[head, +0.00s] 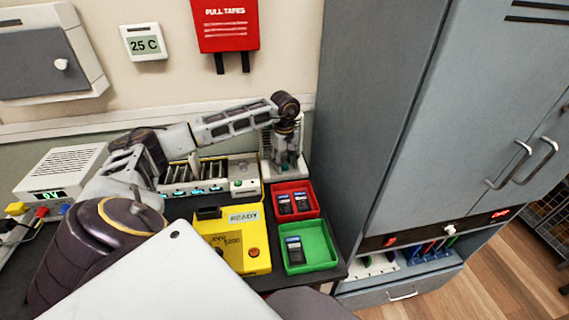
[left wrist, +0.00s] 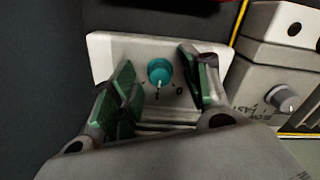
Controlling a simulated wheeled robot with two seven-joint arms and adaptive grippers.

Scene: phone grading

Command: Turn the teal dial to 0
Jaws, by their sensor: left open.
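The teal dial (left wrist: 159,72) sits on a white panel (left wrist: 110,45) in the left wrist view. A 0 is printed at the dial's lower right and a mark like a 1 just below it. The dial's pointer is too small to read surely. My left gripper (left wrist: 160,85) is open, with one green-padded finger on each side of the dial and visible gaps to it. In the head view my left gripper (head: 288,160) hangs in front of the white stand (head: 267,150), and the dial is hidden there. My right gripper is not in view.
A red tray (head: 317,203) and a green tray (head: 331,259) hold phones right of the yellow READY tester (head: 226,262). A slotted rack (head: 243,186) stands left of the gripper. The tall grey cabinet (head: 360,90) rises close on the right. A grey knob (left wrist: 283,99) is beside the panel.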

